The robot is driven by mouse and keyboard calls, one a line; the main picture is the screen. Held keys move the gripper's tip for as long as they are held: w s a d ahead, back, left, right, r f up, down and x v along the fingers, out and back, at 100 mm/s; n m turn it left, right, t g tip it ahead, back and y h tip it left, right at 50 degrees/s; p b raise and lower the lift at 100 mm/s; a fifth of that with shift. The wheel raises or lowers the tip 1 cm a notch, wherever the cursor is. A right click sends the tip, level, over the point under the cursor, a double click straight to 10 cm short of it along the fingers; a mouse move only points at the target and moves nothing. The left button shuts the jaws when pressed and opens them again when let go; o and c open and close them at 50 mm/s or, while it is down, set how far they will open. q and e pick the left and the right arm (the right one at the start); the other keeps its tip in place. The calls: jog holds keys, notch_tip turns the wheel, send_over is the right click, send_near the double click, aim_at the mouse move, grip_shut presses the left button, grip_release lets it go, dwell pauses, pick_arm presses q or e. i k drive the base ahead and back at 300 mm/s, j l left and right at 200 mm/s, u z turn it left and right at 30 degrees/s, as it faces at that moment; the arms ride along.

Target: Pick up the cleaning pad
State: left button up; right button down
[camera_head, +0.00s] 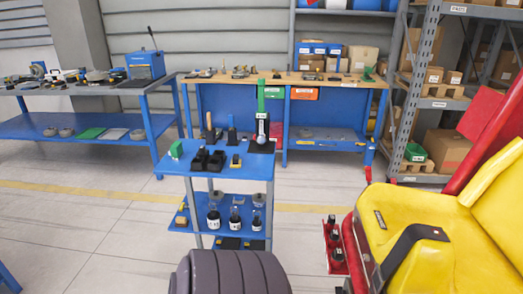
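I cannot tell for sure which thing is the cleaning pad. A flat green piece (90,133) lies on the lower shelf of the left bench, beside a flat grey piece (114,134). A small green item (176,149) sits at the left edge of the blue cart's top (204,173). A small yellow and black item (235,161) lies on the same top, right of a black holder (208,160). These things are small and lack detail. Neither of my grippers shows in the head view.
The cart's lower shelf (185,226) holds several dark bottles. A yellow coaster seat (400,226) with a red frame fills the right. A workbench (345,80) with tools and a storage rack (425,50) stand behind. The floor (80,220) left of the cart is clear.

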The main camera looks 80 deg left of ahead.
aim_at(235, 162)
jog(key=u, duration=2.65)
jog(key=z, duration=2.5)
jog(key=u, duration=2.5)
jog(key=i+j+z, duration=0.2)
jog(key=i, duration=0.2)
jog(key=i+j+z, duration=0.15)
jog(key=i, duration=0.25)
jog(key=i+j+z, duration=0.2)
jog(key=i, duration=0.15)
